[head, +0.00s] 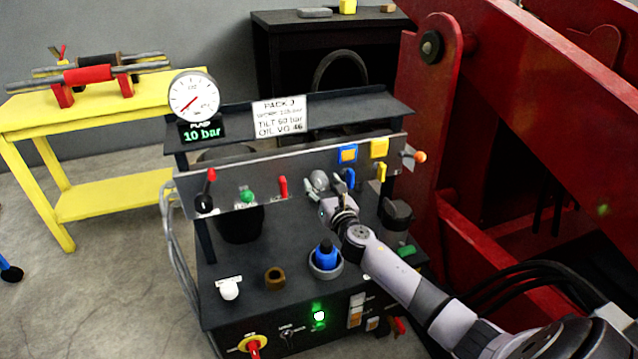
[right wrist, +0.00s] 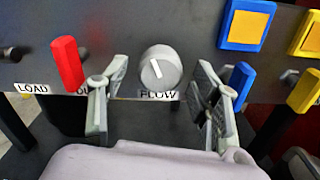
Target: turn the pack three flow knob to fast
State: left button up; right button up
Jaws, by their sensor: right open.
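The grey round flow knob (right wrist: 160,68) sits on the front panel above a FLOW label (right wrist: 158,94). Its white pointer line tilts slightly left of straight up. No slow or fast marks can be read. In the head view the knob (head: 319,179) is on the pack with the PACK 3 sign (head: 280,117). My right gripper (right wrist: 160,80) is open and empty. Its fingers stand left and right of the knob with gaps on both sides; I cannot tell how far they are from the panel. My left gripper is not in view.
A red lever (right wrist: 67,63) is left of the fingers; a blue lever (right wrist: 239,82) is close by the right finger. A yellow lever (right wrist: 304,91) and blue-framed button (right wrist: 247,25) are further right. The gauge (head: 194,97) stands at left, the red structure (head: 500,100) at right.

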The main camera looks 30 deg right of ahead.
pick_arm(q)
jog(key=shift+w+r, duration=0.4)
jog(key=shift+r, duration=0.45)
pick_arm(e)
jog(key=shift+x, duration=1.3)
jog(key=shift+c, duration=0.4)
jog(key=c, duration=1.1)
